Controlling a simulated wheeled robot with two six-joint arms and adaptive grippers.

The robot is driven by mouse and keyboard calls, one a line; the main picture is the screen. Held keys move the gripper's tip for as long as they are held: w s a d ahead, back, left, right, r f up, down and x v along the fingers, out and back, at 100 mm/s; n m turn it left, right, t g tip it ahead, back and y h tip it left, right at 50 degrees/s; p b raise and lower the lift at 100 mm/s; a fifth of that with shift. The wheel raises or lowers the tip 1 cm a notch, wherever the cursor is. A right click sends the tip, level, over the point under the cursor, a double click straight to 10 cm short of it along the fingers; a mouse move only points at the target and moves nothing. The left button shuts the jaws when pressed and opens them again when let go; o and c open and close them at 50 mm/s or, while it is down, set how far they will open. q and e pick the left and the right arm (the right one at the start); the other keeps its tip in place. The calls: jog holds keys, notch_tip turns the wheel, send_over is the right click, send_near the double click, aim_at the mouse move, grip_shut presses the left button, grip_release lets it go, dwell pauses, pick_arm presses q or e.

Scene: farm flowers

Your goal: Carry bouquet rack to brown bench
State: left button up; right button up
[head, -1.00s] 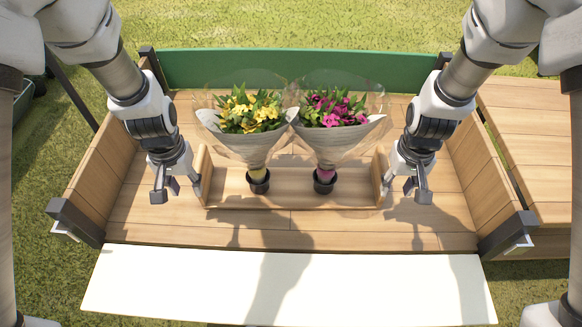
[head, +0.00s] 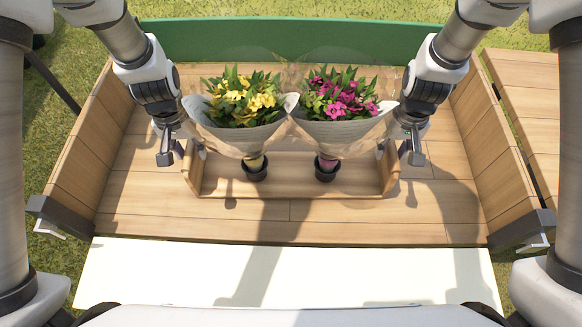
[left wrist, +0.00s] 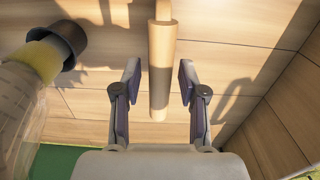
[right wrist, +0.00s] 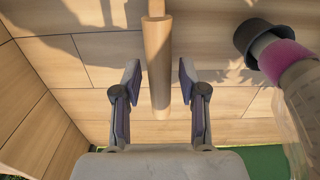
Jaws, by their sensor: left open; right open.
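The bouquet rack (head: 290,178) is a low wooden tray with upright end pieces, standing on the wooden bed of a cart. It carries a yellow bouquet (head: 244,100) and a magenta bouquet (head: 341,98), wrapped, upright, in dark pots. My left gripper (head: 178,152) is open at the rack's left end. In the left wrist view, the end piece (left wrist: 161,65) stands between the spread fingers, with gaps on both sides. My right gripper (head: 404,153) is open at the right end. In the right wrist view, that end piece (right wrist: 157,60) also lies between the fingers, apparently untouched.
The cart bed (head: 290,228) has slatted side walls and a green back wall (head: 290,38). A white panel (head: 290,270) lies in front. A brown slatted surface (head: 530,80), probably the bench, stands right of the cart. Bare boards surround the rack.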

aim_at(194, 158)
pick_arm(q)
jog(key=shift+f, duration=1.95)
pick_arm(e)
jog(key=shift+f, duration=1.95)
pick_arm(q)
jog(key=shift+c, duration=0.4)
pick_arm(e)
jog(key=shift+c, duration=0.4)
pick_arm(q)
grip_shut()
pick_arm(e)
grip_shut()
